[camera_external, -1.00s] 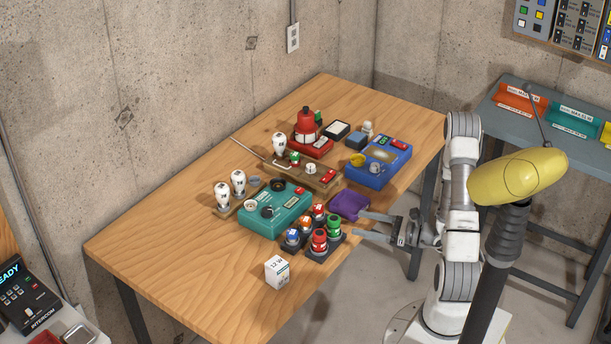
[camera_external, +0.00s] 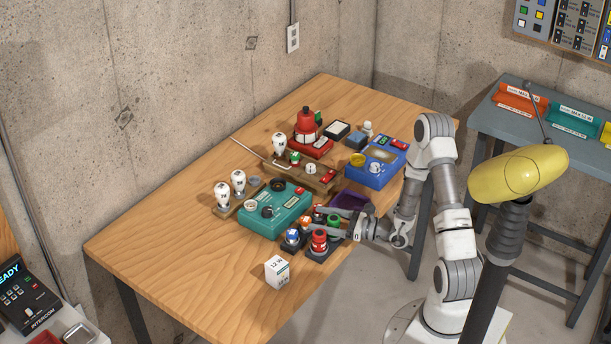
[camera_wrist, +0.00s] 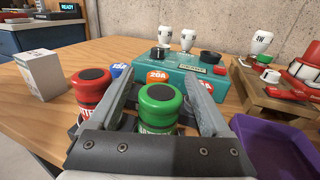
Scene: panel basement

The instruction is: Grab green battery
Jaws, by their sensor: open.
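The green battery (camera_wrist: 160,105) is a cylinder with a green cap and black top, upright in a dark holder. In the wrist view it stands between the two fingers of my gripper (camera_wrist: 162,100), which are open on either side of it; I cannot tell whether they touch it. In the external view the green battery (camera_external: 334,221) shows among the other batteries, with my gripper (camera_external: 325,222) around it and partly covering the group. Its lower part is hidden behind the gripper's palm in the wrist view.
A red battery (camera_wrist: 90,88) stands just left of the left finger. A 20A piece (camera_wrist: 158,77) and a teal box (camera_wrist: 203,80) lie behind. A purple tray (camera_wrist: 262,140) is at right. A white box (camera_wrist: 42,72) stands at left. The table's left part (camera_external: 170,250) is clear.

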